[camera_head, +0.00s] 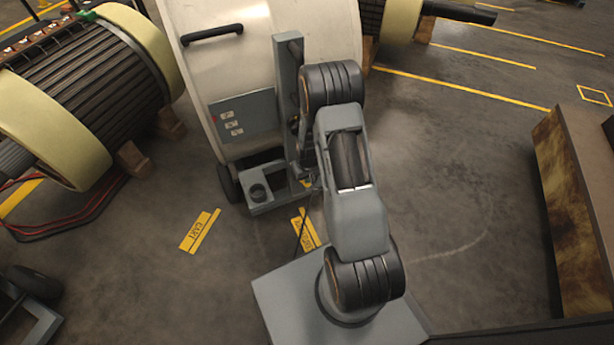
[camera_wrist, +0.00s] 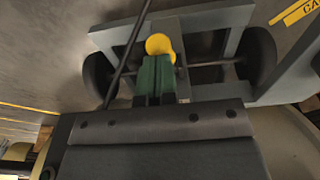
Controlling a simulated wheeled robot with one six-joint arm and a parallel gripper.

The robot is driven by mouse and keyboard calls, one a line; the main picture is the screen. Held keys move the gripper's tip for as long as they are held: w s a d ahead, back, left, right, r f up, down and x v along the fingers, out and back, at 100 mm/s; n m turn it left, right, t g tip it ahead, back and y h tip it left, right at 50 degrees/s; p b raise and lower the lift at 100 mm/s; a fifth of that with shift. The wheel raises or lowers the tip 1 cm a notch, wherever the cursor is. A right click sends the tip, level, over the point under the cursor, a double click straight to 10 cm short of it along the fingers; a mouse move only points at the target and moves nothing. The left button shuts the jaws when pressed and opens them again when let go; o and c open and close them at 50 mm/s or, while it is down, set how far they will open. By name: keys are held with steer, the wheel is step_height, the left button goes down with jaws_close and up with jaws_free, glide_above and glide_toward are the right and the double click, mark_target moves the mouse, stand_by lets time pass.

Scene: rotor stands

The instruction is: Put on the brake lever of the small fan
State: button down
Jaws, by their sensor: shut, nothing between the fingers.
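The small fan (camera_head: 285,30) is a cream drum on a wheeled grey frame, with a black handle and a grey panel. In the wrist view its lower frame (camera_wrist: 215,20) shows, with a dark wheel on each side of an axle. A yellow round-ended piece (camera_wrist: 159,44), which looks like the brake lever, sits by the axle between the wheels. My gripper (camera_wrist: 157,60) has its green fingers together, with nothing between them, and their tips overlap the yellow piece in the picture. I cannot tell whether they touch it. In the head view my arm hides the gripper.
A finned rotor (camera_head: 85,95) with cream end rings lies on wooden blocks at the left. Red and black cables (camera_head: 75,220) lie below it. A brown-sided bench or crate (camera_head: 575,220) stands at the right. The floor between the fan and this crate is clear.

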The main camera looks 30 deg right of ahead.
steer(key=shift+s+f, duration=0.4)
steer(key=shift+f, duration=0.05)
stand_by(0.4)
steer(key=shift+s+d+f+t+p, duration=0.2)
steer(key=shift+s+d+t+p, duration=0.1)
steer(key=shift+t+p, duration=0.1)
steer(key=shift+s+a+f+t+p, duration=0.15)
steer(key=shift+s+f+t+p, duration=0.15)
steer(key=shift+t+p, duration=0.5)
step_height(320, 180, down, 8)
steer(key=s+b, duration=0.1)
steer(key=b, duration=0.4)
steer(key=shift+s+a+t+b, duration=0.2)
steer(key=shift+a+t+b, duration=0.05)
steer(key=shift+t+b, duration=0.05)
steer(key=shift+s+f, duration=0.1)
steer(key=shift+f, duration=0.1)
